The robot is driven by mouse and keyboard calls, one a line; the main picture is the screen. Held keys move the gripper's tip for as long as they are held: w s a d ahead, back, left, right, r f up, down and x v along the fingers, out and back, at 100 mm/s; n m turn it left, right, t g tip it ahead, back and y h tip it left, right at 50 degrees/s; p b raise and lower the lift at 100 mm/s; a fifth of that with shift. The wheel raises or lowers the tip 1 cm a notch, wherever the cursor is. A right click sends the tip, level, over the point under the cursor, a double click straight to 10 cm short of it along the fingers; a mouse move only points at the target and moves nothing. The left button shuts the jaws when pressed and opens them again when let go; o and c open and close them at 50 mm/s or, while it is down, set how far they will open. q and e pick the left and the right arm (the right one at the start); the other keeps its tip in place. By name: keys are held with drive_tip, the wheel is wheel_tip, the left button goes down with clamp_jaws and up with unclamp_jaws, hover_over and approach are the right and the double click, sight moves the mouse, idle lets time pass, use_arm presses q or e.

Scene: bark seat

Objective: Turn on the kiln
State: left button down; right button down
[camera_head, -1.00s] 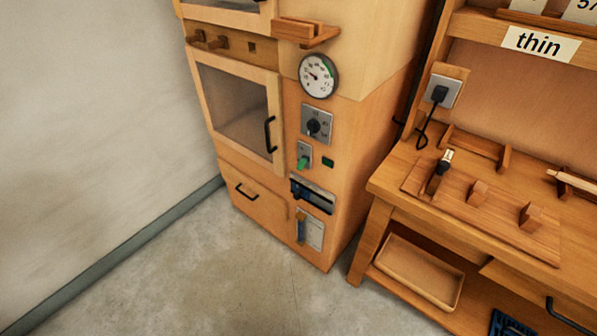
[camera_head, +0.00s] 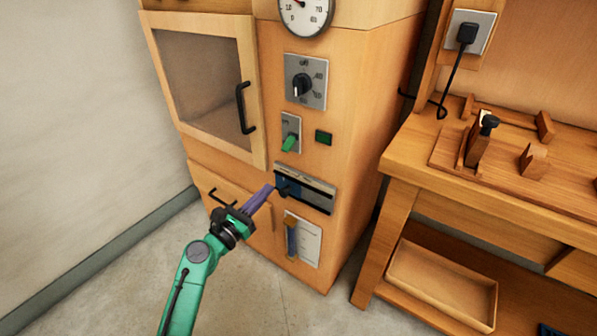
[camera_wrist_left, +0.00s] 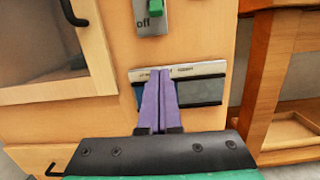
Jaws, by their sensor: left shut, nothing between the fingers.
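The kiln (camera_head: 345,150) is a tall wooden cabinet with a glazed door (camera_head: 205,85). On its front are a round gauge (camera_head: 305,14), a black knob (camera_head: 301,86) on a grey plate, and a green lever switch (camera_head: 289,143) tilted downward. The switch also shows at the top of the left wrist view (camera_wrist_left: 156,24), next to the word "off". A small dark green indicator (camera_head: 323,137) sits right of it. My left gripper (camera_head: 268,189) is shut and empty, its purple fingers below the switch, in front of a dark slotted panel (camera_head: 318,194). Contact with the panel cannot be told. My right gripper is out of view.
The door's black handle (camera_head: 244,108) and a drawer handle (camera_head: 222,196) stick out left of the controls. A blue-handled tool (camera_head: 291,238) and a paper hang below the panel. A wooden workbench (camera_head: 410,170) stands to the right. Bare floor lies in front.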

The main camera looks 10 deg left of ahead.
sight(297, 156)
use_arm(q)
drive_tip(key=shift+d+r, duration=0.15)
drive_tip(key=shift+r, duration=0.45)
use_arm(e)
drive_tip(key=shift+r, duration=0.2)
